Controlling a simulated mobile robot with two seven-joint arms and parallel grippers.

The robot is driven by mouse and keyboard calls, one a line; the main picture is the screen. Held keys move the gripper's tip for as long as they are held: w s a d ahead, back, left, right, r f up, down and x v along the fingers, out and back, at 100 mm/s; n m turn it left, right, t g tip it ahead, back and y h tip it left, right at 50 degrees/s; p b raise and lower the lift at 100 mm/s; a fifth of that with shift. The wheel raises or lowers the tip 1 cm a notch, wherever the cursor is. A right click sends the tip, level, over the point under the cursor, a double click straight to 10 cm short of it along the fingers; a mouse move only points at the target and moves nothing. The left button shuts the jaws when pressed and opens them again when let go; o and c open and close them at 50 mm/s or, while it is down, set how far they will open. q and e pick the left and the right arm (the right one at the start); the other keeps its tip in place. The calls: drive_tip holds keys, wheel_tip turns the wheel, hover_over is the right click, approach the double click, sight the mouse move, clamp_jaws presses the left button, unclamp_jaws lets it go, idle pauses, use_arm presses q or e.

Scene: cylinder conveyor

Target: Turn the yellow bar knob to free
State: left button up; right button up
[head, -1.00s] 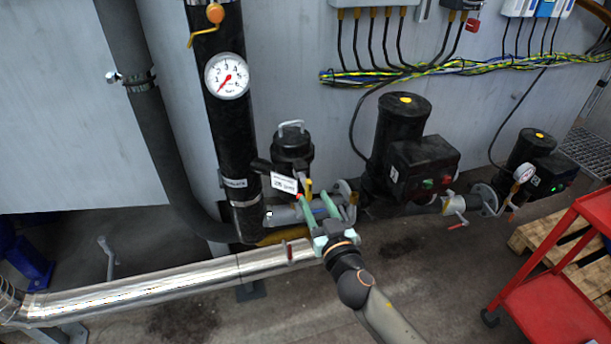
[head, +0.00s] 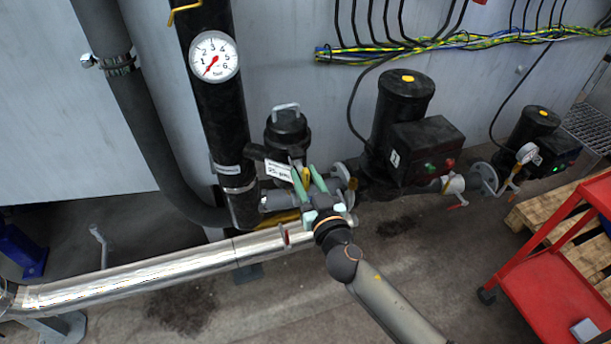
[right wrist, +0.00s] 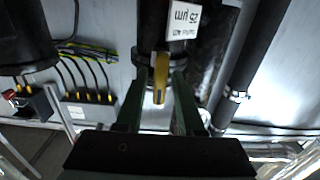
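The yellow bar knob (head: 306,178) is on a dark fitting below the black filter housing (head: 287,132). In the right wrist view the yellow bar knob (right wrist: 160,78) stands lengthwise between the two green fingers, with a visible gap on each side. My right gripper (head: 303,168) is open around it in the head view and partly covers the fitting. In its own wrist view the right gripper (right wrist: 159,82) shows the same open spacing. My left gripper is in neither view.
A white "25 µm" tag (head: 278,171) hangs close to the left of the fingers. A black pipe with a pressure gauge (head: 214,57) rises at left. A shiny pipe (head: 150,270) runs below. Black pumps (head: 400,120) and a red cart (head: 550,290) are to the right.

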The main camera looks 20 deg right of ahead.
clamp_jaws()
